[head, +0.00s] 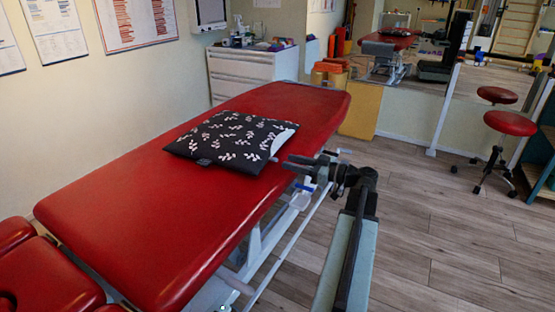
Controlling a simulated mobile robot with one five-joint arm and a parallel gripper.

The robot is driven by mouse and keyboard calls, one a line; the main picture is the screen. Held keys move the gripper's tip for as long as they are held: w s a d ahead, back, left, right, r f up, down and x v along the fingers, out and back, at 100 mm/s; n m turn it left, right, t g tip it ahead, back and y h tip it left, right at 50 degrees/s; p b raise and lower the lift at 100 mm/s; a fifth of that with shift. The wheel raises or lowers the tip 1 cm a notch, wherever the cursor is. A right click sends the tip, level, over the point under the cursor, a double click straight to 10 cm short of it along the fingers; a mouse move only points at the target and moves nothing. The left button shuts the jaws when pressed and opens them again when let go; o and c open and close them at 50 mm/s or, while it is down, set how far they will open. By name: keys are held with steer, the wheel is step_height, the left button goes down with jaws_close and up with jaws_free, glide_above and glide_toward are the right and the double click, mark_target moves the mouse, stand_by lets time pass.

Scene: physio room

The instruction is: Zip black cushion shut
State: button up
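The black cushion (222,133) with a pale leaf print lies flat on the red treatment table (130,215). Its right end is open, and a white inner part (283,140) shows there. A small pale piece shows at the cushion's near right corner; it is too small to tell if it is the zip pull. My gripper (290,164) is just right of that corner, at the table's right edge. Its dark fingers point left toward the cushion. The picture is too small to show whether they are apart or closed on something. The zip itself cannot be made out.
A white drawer cabinet (240,75) with bottles stands behind the table. A red round stool (510,123) stands at the right on the wooden floor (440,215), which is mostly clear. A mirror wall (420,105) is at the back. The table's near left surface is bare.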

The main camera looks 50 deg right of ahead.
mark_target(280, 168)
steer(key=x, duration=0.5)
jaws_close()
stand_by(1.1)
